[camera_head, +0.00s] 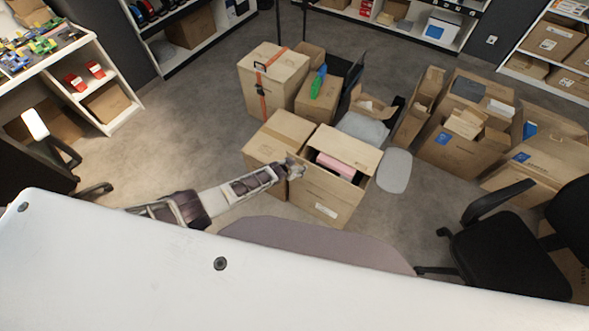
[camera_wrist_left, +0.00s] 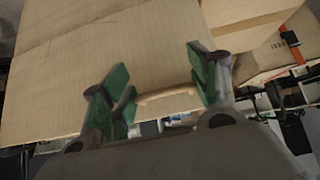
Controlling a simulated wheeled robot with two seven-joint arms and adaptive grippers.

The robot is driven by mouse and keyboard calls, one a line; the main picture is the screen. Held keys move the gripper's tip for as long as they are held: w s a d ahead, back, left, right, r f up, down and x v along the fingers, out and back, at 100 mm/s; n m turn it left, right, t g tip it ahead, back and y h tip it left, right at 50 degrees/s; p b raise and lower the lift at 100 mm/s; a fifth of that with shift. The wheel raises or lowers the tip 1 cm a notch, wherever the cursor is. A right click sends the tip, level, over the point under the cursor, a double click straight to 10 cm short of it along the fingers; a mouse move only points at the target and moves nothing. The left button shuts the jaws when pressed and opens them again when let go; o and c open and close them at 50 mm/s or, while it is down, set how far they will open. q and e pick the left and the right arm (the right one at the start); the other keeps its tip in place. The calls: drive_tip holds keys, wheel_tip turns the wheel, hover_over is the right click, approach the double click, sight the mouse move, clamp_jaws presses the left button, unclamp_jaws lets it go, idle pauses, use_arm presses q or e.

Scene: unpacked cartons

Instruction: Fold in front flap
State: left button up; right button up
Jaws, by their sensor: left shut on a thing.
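The open carton (camera_head: 322,200) stands on the floor near the middle of the head view, with a pink item (camera_head: 335,166) inside. A broad flap (camera_head: 348,147) lies over its far side. My left gripper (camera_head: 293,168) is at the carton's near left top corner, beside a closed carton. In the wrist view my left gripper (camera_wrist_left: 160,92) has green-padded fingers, spread apart, with a tan cardboard edge (camera_wrist_left: 165,94) between them. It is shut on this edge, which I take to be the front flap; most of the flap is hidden. My right gripper is not in view.
The closed carton (camera_head: 277,138) touches the open carton's left side. A strapped carton (camera_head: 270,80) stands behind it. More open cartons (camera_head: 463,142) and an office chair (camera_head: 515,240) are at the right. Floor at the left (camera_head: 190,110) is clear.

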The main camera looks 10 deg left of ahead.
sight(300, 161)
use_arm(q)
drive_tip(key=shift+w+d+r+b, duration=0.3)
drive_tip(key=shift+w+r, duration=0.1)
drive_tip(key=shift+w, duration=0.4)
drive_tip(key=shift+w+d+r+b, duration=0.15)
drive_tip(key=shift+w+d+r, duration=0.2)
drive_tip(key=shift+w, duration=0.45)
drive_tip(key=shift+w+a+r, duration=0.1)
drive_tip(key=o, duration=1.5)
drive_tip(key=shift+s, duration=0.25)
drive_tip(key=shift+c, duration=0.2)
drive_tip(key=shift+s+a+f, duration=0.1)
drive_tip(key=shift+f, duration=0.15)
drive_tip(key=shift+s, duration=0.1)
drive_tip(key=shift+s+r, duration=0.15)
drive_tip(key=shift+s, duration=0.15)
